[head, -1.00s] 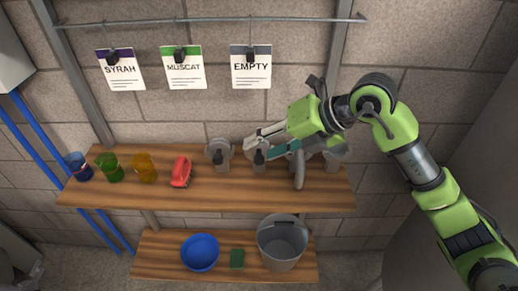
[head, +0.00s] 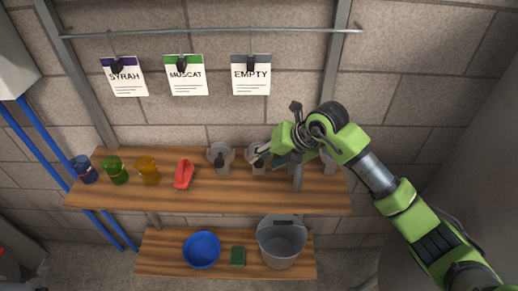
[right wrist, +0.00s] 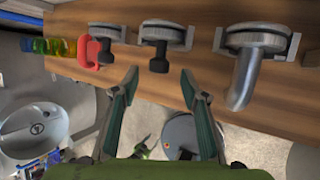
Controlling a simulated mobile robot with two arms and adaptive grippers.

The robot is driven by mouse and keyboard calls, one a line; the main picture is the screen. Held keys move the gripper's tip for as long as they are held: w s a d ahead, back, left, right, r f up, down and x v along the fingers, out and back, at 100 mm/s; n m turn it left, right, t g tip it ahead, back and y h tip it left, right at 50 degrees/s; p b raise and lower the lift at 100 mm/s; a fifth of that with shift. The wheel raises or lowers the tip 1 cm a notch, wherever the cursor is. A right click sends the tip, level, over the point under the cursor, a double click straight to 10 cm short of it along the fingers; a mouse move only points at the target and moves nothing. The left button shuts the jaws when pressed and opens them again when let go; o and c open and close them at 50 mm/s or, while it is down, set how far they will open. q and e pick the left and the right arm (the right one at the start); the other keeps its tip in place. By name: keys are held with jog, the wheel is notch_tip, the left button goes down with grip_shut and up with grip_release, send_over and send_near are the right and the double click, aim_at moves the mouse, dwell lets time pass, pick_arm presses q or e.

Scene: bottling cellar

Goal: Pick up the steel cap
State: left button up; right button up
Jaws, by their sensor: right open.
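Several round steel fittings stand in grey brackets along the upper shelf. Two have black handles: the left one (right wrist: 105,36) and the middle one (right wrist: 167,36). A third (right wrist: 255,42) carries a bent steel pipe. I cannot tell for certain which is the steel cap. My right gripper (right wrist: 160,80) is open and empty, its fingers pointing at the shelf with the middle black handle just ahead of the gap. In the head view, my right gripper (head: 263,156) is beside the middle fitting and partly hides it. My left gripper is not in view.
The upper shelf (head: 230,200) also holds a blue cup (head: 84,170), a green cup (head: 115,171), a yellow cup (head: 148,171) and a red object (head: 184,174). Labelled cards hang above.

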aim_at(261, 162)
jog(key=p+x, duration=0.1)
jog(key=x, duration=0.2)
jog(key=shift+w+a+f, duration=0.1)
jog(key=shift+w, duration=0.05)
grip_shut()
